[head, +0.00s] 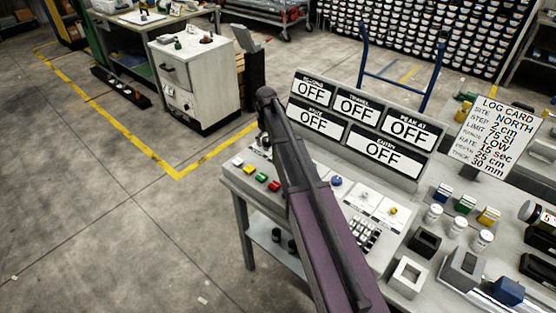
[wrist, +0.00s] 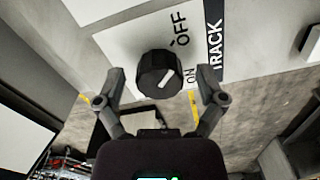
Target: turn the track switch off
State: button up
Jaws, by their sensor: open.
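In the wrist view the track switch is a round black knob (wrist: 159,74) with a white pointer mark, on a white plate (wrist: 120,45). The plate has OFF, ON and a black TRACK label (wrist: 215,40). The pointer mark sits on the knob's lower right, on the side of the ON label. My gripper (wrist: 163,92) is open and empty, its two fingers apart on either side below the knob, with no contact visible. In the head view my arm crosses the console, and I cannot make out the gripper or the track knob there.
The grey console (head: 237,186) carries red, green and yellow buttons. A display board (head: 360,130) behind reads OFF in several boxes. A log card (head: 492,137) stands at right, near small jars and blocks. A white cabinet (head: 195,80) stands beyond; floor at left is clear.

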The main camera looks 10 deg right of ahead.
jog(key=shift+m, duration=0.4)
